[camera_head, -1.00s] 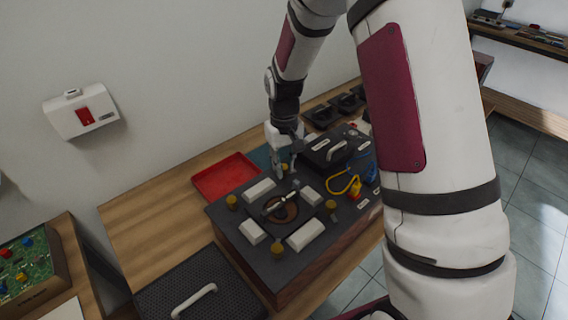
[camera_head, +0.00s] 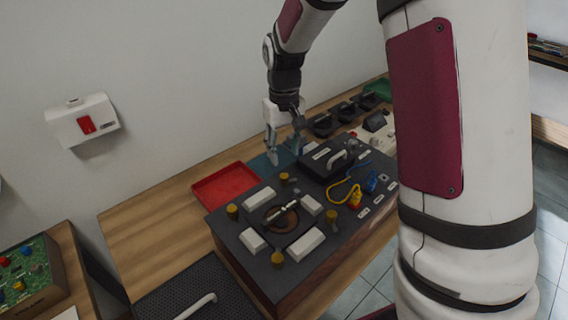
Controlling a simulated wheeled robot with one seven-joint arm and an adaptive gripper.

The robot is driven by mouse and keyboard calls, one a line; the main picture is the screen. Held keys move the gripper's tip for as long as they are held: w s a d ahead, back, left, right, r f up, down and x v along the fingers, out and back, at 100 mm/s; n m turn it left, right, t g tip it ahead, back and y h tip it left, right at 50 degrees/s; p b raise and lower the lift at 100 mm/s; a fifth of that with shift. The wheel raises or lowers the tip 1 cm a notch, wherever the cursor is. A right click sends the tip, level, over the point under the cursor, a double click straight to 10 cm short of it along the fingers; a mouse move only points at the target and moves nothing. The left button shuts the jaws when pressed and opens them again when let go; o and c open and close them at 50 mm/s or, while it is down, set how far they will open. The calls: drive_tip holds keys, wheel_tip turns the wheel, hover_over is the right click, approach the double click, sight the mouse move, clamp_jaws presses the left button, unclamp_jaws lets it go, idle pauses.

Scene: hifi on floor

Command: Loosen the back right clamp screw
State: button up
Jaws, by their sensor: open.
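Several yellow-brown clamp screw knobs stand around a round opening on the dark top of a box (camera_head: 237,232). One knob (camera_head: 284,179) is at the back, one (camera_head: 233,211) at the left, one (camera_head: 331,216) at the right and one (camera_head: 277,258) at the front. White blocks (camera_head: 262,197) lie between them. Which knob counts as back right is not marked in view. My gripper (camera_head: 283,155) points down, open and empty. It is behind and above the back knob, apart from it, in front of the teal mat. Whether any knob has turned cannot be seen.
A red tray (camera_head: 225,185) lies left of my gripper. A black mesh panel (camera_head: 205,286) with a white handle is in front. Bare wood (camera_head: 150,225) shows at left.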

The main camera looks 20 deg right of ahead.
wheel_tip(320, 180, up, 4)
drive_tip(key=shift+f, duration=0.2)
idle(0.4)
drive_tip(key=s+r+t, duration=0.3)
drive_tip(key=s+r, duration=0.9)
drive_tip(key=s, duration=0.1)
drive_tip(key=s+r+m+t, duration=0.1)
drive_tip(key=s+r+t, duration=0.1)
drive_tip(key=s, duration=1.1)
drive_tip(key=shift+s, duration=0.4)
drive_tip(key=shift+d, duration=0.1)
idle(0.3)
